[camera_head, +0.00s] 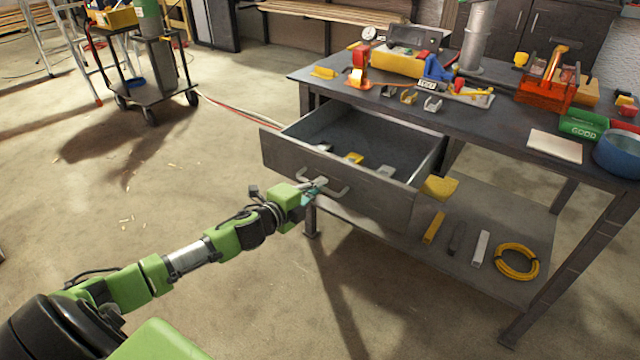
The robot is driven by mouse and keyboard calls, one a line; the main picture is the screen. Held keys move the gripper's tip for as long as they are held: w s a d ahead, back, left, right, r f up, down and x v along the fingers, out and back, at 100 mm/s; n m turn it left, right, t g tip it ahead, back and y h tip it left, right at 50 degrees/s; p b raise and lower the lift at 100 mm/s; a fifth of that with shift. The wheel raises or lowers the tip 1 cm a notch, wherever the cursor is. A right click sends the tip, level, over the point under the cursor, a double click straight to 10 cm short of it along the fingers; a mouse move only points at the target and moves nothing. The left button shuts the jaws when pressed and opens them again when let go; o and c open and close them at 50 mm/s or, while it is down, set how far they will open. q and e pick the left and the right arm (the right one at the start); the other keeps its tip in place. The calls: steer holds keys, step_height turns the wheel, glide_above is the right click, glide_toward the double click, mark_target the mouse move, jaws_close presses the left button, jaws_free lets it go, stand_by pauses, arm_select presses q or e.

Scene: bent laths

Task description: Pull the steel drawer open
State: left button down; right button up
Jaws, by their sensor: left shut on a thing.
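The steel drawer (285,163) sticks well out of the front of the dark workbench (470,120). Its inside shows, with a few small pieces lying in it, one of them yellow (354,158). A metal bar handle (343,190) is on its front face. My left gripper (318,186) is at the handle's left part and shut on it. The fingertips are small in the picture and partly hide that end of the handle. My right gripper is not in view.
The bench top holds a red toolbox (545,92), a green bin (583,125) and a blue bowl (618,153). A lower shelf bears a yellow cable coil (517,262). A cart (155,90) stands at the back left.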

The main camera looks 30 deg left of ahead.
arm_select(q)
steer(key=c, duration=2.2)
jaws_free()
steer(key=shift+v, duration=3.7)
